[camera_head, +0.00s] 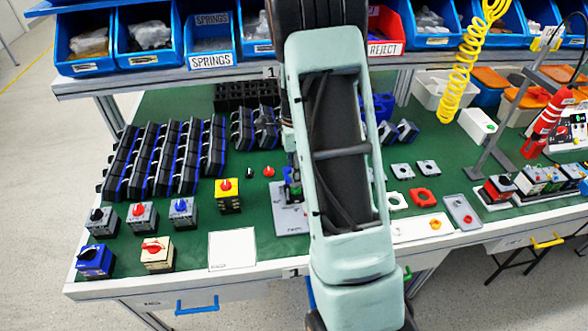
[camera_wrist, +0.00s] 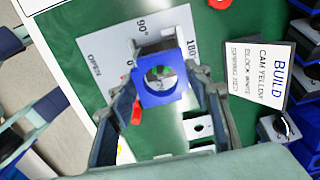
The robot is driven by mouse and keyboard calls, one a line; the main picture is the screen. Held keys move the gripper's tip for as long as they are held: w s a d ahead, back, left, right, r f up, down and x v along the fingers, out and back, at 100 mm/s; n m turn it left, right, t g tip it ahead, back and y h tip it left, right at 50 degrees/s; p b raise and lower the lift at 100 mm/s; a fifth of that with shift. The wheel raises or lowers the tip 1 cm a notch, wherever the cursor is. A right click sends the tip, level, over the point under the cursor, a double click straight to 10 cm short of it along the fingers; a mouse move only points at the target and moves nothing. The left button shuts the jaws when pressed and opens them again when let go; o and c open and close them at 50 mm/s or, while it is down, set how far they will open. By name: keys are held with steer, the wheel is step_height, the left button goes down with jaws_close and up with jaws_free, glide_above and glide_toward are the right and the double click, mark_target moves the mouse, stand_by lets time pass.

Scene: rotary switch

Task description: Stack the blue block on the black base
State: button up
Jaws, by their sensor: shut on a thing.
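In the wrist view the blue block (camera_wrist: 173,99) is a square frame with a round hole, between the two fingers of my gripper (camera_wrist: 163,82). My gripper is shut on it. A dark block with grey sides (camera_wrist: 152,48), apparently the black base, shows just beyond it on a grey plate (camera_wrist: 105,52) marked with angles and OPEN. I cannot tell whether the blue block touches it. In the head view my arm hides most of this spot; the grey plate (camera_head: 290,222) shows at the arm's left edge.
Rows of black modules (camera_head: 165,160) stand at the left of the green bench. Finished-looking switches, such as a yellow one (camera_head: 228,196), stand in front of them. A white card (camera_head: 232,250) lies at the front edge. Blue bins (camera_head: 150,38) line the shelf behind.

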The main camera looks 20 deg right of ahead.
steer(key=shift+f+b, duration=0.85)
steer(key=shift+f, duration=0.5)
steer(key=o, duration=1.2)
steer(key=shift+r, duration=0.1)
